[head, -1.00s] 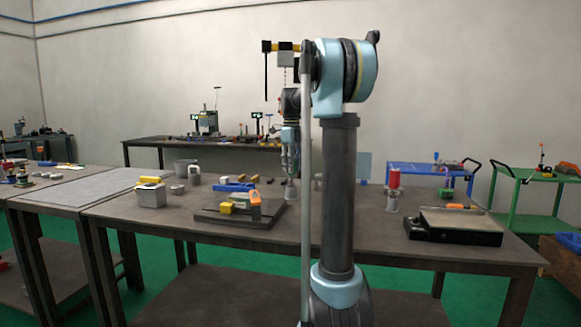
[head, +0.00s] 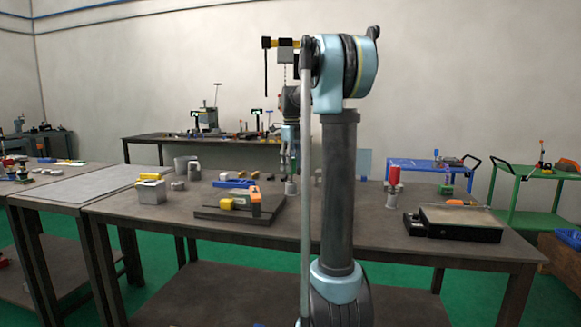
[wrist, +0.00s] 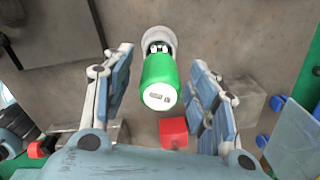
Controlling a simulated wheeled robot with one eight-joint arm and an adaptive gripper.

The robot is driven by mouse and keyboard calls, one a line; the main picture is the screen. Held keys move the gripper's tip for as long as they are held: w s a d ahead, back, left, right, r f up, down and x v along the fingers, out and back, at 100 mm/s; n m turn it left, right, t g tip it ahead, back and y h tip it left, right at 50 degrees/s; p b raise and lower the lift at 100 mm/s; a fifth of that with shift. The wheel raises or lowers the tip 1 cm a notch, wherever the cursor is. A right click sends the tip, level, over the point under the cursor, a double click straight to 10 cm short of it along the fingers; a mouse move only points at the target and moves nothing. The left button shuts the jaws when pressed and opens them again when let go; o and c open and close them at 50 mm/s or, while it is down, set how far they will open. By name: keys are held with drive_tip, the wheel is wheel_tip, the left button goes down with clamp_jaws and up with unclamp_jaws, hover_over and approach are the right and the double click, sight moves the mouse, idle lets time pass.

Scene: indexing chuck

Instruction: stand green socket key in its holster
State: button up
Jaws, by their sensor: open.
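The green socket key (wrist: 158,76) shows in the wrist view as a green cylinder with a pale end cap facing the camera. Its far end meets a round, light grey holster (wrist: 158,35), and it appears to stand upright in it. How deep it sits is hidden. My gripper (wrist: 161,60) is open, with one finger on each side of the key and visible gaps to both. In the head view my gripper (head: 290,165) is above the small grey holster (head: 291,187) on the table; the key is too small to make out there.
A dark plate fixture (head: 235,212) with yellow and orange blocks stands left of the holster. A red-topped item (head: 393,180) and a black-framed tray (head: 460,225) are at the right. A red block (wrist: 173,132) lies near the key in the wrist view.

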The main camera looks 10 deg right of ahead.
wheel_tip(320, 180, up, 12)
drive_tip(key=shift+f, duration=0.1)
idle(0.4)
